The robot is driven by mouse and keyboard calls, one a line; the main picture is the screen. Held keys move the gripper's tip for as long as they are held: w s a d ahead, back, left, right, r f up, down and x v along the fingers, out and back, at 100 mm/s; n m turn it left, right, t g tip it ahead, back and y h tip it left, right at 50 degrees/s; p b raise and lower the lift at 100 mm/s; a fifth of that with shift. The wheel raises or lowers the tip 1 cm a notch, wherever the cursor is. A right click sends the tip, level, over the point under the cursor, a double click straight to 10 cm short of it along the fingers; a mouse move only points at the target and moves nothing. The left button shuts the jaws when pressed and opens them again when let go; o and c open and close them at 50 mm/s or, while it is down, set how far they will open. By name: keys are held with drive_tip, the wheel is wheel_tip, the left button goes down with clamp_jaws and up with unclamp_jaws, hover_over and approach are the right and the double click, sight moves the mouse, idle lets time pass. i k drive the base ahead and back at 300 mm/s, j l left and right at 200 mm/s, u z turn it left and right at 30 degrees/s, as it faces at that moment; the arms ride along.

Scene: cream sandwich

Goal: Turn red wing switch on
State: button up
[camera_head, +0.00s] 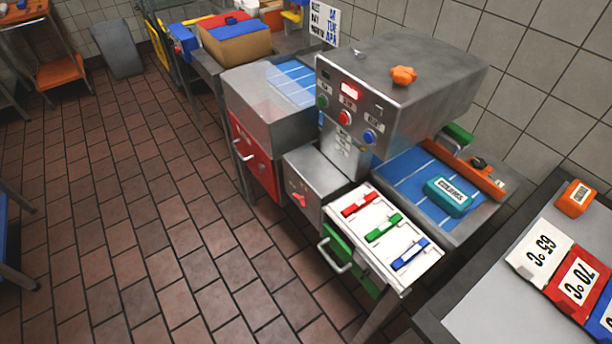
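A small red knob with a wing-like shape (299,200) sits on the front of a low grey metal box below the machine. It looks like the red wing switch, but it is too small to tell which way it is set. A red bar-shaped piece (360,204) also lies on the white panel to its right, beside a green bar (383,227) and a blue bar (410,254). My gripper is not in view.
The grey machine (430,85) has a lit red display (350,91) and round red, green and blue buttons. A red door (254,155) and a green drawer (350,258) with handles face the open brown tiled floor (150,220). A table with price cards (540,250) stands at right.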

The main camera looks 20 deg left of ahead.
sight(301, 199)
drive_tip(key=i+j+u, duration=0.6)
drive_tip(key=i, duration=0.4)
